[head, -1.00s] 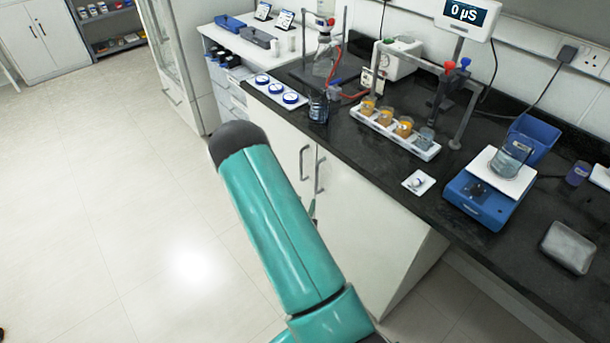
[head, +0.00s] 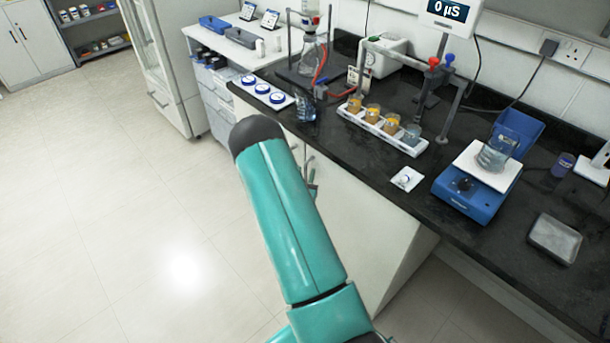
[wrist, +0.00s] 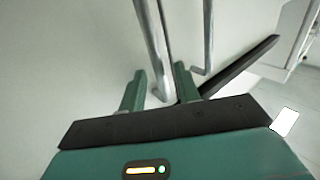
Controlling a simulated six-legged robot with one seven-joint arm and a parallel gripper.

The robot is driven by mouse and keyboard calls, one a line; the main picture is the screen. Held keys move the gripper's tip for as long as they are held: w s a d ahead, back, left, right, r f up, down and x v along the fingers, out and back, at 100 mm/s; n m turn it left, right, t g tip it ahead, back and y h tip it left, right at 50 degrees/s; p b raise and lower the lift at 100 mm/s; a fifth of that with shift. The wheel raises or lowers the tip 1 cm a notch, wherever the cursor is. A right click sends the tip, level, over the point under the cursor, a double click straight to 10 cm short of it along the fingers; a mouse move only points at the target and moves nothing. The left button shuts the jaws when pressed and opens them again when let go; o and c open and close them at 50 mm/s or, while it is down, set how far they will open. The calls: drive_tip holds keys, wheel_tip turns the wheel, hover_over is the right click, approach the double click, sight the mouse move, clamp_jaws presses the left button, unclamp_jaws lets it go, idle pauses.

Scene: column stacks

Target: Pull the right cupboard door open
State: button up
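The right cupboard door (head: 365,225) is a white panel under the dark counter in the head view, and it looks shut. Two upright metal handles show beside my arm; the right one (head: 310,166) is partly hidden. The other handle (wrist: 208,35) stands just to the right, outside the fingers.
The black counter (head: 375,195) above holds a white rack of jars (head: 382,128), a blue scale with a beaker (head: 476,185) and a grey dish (head: 554,239). A glass-fronted cabinet (head: 165,70) stands at the left. The pale floor (head: 130,210) is clear.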

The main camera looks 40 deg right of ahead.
drive_tip(key=shift+c, duration=0.3)
clamp_jaws()
drive_tip(key=shift+a, duration=0.2)
